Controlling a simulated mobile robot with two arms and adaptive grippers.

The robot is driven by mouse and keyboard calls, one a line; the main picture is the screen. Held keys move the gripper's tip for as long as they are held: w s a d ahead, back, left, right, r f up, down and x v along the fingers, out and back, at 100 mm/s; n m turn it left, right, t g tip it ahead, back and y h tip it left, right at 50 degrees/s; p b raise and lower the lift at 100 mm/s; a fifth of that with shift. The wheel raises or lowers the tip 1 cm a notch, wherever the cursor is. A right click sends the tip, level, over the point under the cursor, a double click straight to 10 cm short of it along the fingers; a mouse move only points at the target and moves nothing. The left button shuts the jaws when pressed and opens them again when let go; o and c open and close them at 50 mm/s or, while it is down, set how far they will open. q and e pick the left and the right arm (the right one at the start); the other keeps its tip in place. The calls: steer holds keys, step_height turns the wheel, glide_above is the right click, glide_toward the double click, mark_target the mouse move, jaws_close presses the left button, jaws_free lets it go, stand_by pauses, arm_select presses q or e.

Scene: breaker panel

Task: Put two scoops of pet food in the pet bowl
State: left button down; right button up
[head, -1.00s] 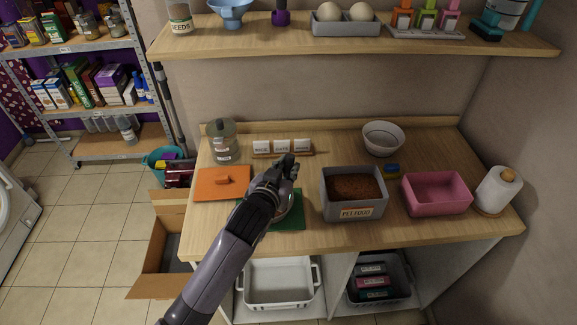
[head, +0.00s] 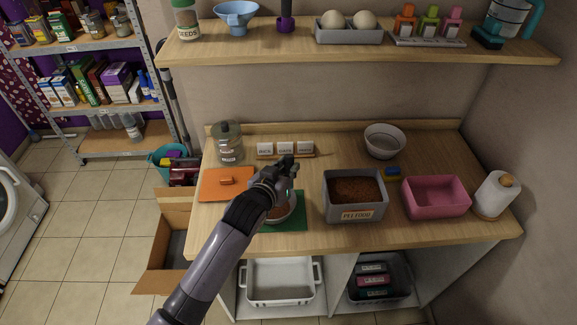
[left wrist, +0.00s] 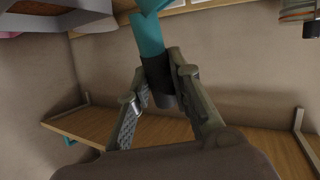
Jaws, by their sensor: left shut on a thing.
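The grey pet bowl (head: 292,214) sits on a green mat (head: 298,224) at the front of the counter, partly hidden by my left arm. Some brown shows inside it. The grey pet food bin (head: 357,213), labelled PET FOOD, stands right of the mat with brown food (head: 357,189) in it. My left gripper (head: 287,165) is above the back of the bowl. In the left wrist view it is shut on a teal handle with a dark end (left wrist: 154,65), apparently the scoop. The scoop's head is not clearly visible. My right gripper is not in view.
An orange lid or board (head: 226,190) lies left of the mat. A pink bin (head: 436,198) and paper roll (head: 497,195) stand right. A shelf (head: 360,49) overhangs the back.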

arm_select(q)
steer(key=shift+w+a+r+n+g+p, duration=0.4)
steer(key=shift+w+a+n+g+p, duration=0.25)
steer(key=shift+p, duration=0.7)
steer(key=shift+w+a+f+n+g+h+b, duration=0.2)
steer(key=shift+w+a+n+g+h+b, duration=0.3)
steer(key=shift+w+a+n, duration=0.3)
steer(key=shift+w+a+f+n+g+h+b, duration=0.2)
steer(key=shift+w+a+n+g+h+b, duration=0.15)
steer(key=shift+w+a+n+g+h, duration=0.4)
steer(key=shift+w+a+f+n+g+h+b, duration=0.2)
steer(key=shift+w+a+n+g+h+b, duration=0.25)
steer(key=shift+n, duration=0.55)
steer(key=w+n+h+b, duration=0.1)
steer(key=b, duration=0.1)
steer(key=a+f+n+g+b, duration=0.1)
steer(key=b, duration=0.1)
steer(key=shift+w+a+f+h, duration=0.25)
steer(key=shift+w+f+h, duration=0.05)
steer(key=shift+w+h, duration=0.1)
steer(key=c, duration=2.1)
jaws_free()
jaws_close()
